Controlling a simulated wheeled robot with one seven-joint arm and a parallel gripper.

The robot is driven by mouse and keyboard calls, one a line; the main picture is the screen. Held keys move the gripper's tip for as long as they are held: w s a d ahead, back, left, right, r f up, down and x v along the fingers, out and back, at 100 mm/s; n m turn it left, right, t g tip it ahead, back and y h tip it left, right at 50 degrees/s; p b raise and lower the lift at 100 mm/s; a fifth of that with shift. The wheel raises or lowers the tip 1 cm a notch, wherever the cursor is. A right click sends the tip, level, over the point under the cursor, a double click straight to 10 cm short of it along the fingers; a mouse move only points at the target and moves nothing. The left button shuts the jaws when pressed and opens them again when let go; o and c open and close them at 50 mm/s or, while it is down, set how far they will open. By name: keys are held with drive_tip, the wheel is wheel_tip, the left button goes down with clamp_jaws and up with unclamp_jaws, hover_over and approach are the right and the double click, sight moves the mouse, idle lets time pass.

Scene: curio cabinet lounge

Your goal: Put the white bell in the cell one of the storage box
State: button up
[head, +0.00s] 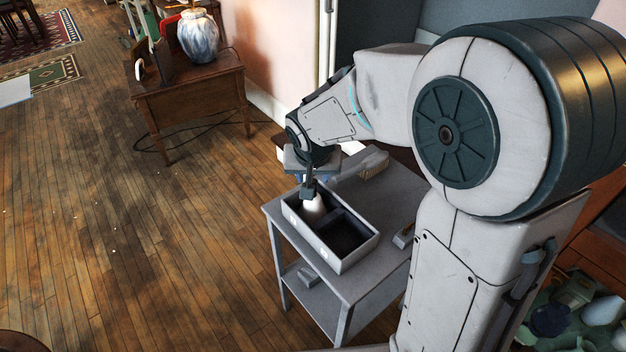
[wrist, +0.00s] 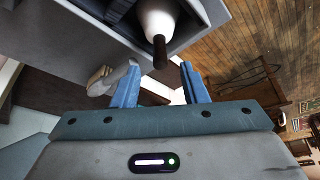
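The white bell (head: 314,209) is in the far-left cell of the grey storage box (head: 357,255). In the wrist view the bell (wrist: 158,20) shows a white body and a dark handle, with the handle end near my fingertips. My gripper (head: 307,190) is just above that cell. In the wrist view its blue fingers (wrist: 160,75) are spread apart with nothing between them. The other visible cell is dark and looks empty. Small white labels are on the box's front, too small to read. The bell's lower part is hidden.
The box stands on a small grey table (head: 373,285) with a lower shelf. A pale object (head: 372,166) lies behind the box, and a small grey block (head: 404,236) lies to its right. A wooden cabinet (head: 195,100) with a vase stands farther back. The floor at left is clear.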

drive_tip(key=v, duration=0.6)
drive_tip(key=s+d+g, duration=0.1)
drive_tip(key=s+d, duration=0.4)
drive_tip(key=s, duration=0.3)
drive_tip(key=s+d+n+g, duration=0.1)
drive_tip(key=s+d, duration=0.4)
drive_tip(key=s, duration=0.4)
drive_tip(key=shift+d+y, duration=0.2)
drive_tip(key=shift+y, duration=0.1)
